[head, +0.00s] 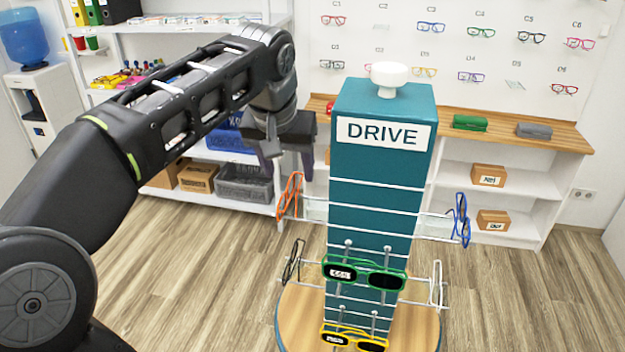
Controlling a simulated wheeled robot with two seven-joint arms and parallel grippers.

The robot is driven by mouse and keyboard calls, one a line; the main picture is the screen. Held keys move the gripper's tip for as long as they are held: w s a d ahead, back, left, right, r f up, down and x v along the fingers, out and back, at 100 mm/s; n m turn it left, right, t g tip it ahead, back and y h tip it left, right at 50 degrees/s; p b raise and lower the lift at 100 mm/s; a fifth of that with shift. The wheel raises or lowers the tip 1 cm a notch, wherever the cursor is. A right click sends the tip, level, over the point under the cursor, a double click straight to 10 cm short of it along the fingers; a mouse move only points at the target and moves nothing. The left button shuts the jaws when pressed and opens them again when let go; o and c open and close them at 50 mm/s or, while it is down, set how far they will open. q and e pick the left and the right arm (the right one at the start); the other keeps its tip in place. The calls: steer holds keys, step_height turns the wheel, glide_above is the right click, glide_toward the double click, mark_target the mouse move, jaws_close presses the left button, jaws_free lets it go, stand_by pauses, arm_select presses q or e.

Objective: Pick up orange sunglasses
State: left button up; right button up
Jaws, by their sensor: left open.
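The orange sunglasses (290,195) hang on the upper left arm of a teal display stand (375,165) marked DRIVE. They are seen nearly edge-on. My left gripper (287,168) is open, with its fingers pointing down. In the picture it appears just above the orange sunglasses, with no visible contact; the exact gap in depth cannot be told. Nothing shows between its fingers. My right gripper is not in view.
Blue glasses (461,220) hang at the stand's right. Green sunglasses (364,274) and yellow sunglasses (353,340) hang in front, dark glasses (293,262) lower left, and a white pair (437,284) lower right. Shelves stand behind.

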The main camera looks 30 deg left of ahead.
mark_target(293, 188)
arm_select(q)
steer(key=shift+s+r, duration=0.15)
steer(key=shift+x, duration=1.35)
steer(key=shift+p+x, duration=0.35)
steer(key=shift+x, duration=2.3)
steer(key=shift+d, duration=0.1)
jaws_close()
